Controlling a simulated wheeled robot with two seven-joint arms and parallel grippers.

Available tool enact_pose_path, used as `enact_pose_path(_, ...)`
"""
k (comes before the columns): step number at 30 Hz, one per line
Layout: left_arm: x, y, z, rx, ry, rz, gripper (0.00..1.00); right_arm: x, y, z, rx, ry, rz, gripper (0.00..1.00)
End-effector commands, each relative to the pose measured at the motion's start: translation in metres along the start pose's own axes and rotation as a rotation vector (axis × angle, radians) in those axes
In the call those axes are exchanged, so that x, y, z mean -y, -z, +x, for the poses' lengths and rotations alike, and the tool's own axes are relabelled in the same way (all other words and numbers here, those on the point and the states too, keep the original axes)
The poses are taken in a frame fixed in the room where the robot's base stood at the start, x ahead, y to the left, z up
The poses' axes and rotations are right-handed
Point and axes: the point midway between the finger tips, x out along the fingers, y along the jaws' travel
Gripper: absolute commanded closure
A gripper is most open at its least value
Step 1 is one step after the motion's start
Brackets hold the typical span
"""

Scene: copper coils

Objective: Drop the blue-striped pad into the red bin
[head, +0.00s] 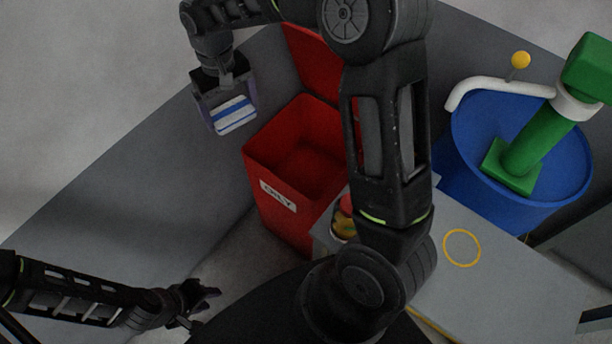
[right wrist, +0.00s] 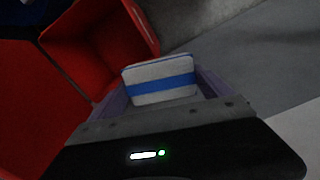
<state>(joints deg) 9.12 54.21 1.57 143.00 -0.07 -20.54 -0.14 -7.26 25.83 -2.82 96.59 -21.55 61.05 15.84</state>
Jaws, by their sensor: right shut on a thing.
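The blue-striped pad (head: 235,115) is white with a blue band and is held in my right gripper (head: 228,112), at the upper left of the head view. The right gripper is shut on it. In the right wrist view the pad (right wrist: 160,80) sits between the two purple-grey fingers. The red bin (head: 275,185) stands open with its lid up, to the right of and below the pad in the head view. The pad is beside the bin's opening, not over it. The bin (right wrist: 70,60) shows at the left of the right wrist view. My left gripper (head: 207,297) is low at the left, seemingly empty, its fingers apart.
A blue barrel (head: 465,130) with a green post and a white pipe with a yellow knob stands at the right. A grey table (head: 510,290) with a yellow ring (head: 462,248) is at the lower right. My right arm crosses in front of the bin's right side.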

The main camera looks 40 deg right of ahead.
Motion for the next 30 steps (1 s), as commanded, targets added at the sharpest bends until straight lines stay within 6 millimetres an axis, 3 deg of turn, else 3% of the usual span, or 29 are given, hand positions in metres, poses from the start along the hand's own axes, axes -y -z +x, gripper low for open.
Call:
enact_pose_path(4, -0.005, 0.0, -0.013, 0.0, 0.0, 0.0, 0.67, -0.013, 0.0, 0.004, 0.005, -0.001, 0.051, 0.48)
enact_pose_path(7, -0.013, 0.0, -0.032, 0.0, -0.001, 0.0, 0.67, -0.036, -0.001, 0.015, 0.008, -0.003, 0.139, 0.48)
enact_pose_path(15, -0.035, 0.0, -0.089, 0.002, -0.001, -0.001, 0.67, -0.142, -0.027, 0.061, 0.008, -0.006, 0.503, 0.48)
enact_pose_path(19, -0.041, 0.0, -0.103, 0.003, -0.002, -0.002, 0.67, -0.182, -0.045, 0.077, 0.005, -0.004, 0.625, 0.48)
enact_pose_path(24, -0.042, 0.0, -0.106, 0.004, -0.002, -0.002, 0.67, -0.201, -0.054, 0.087, 0.001, -0.001, 0.681, 0.48)
enact_pose_path(30, -0.041, 0.0, -0.104, 0.004, -0.002, -0.002, 0.67, -0.201, -0.054, 0.088, 0.0, -0.001, 0.681, 0.48)
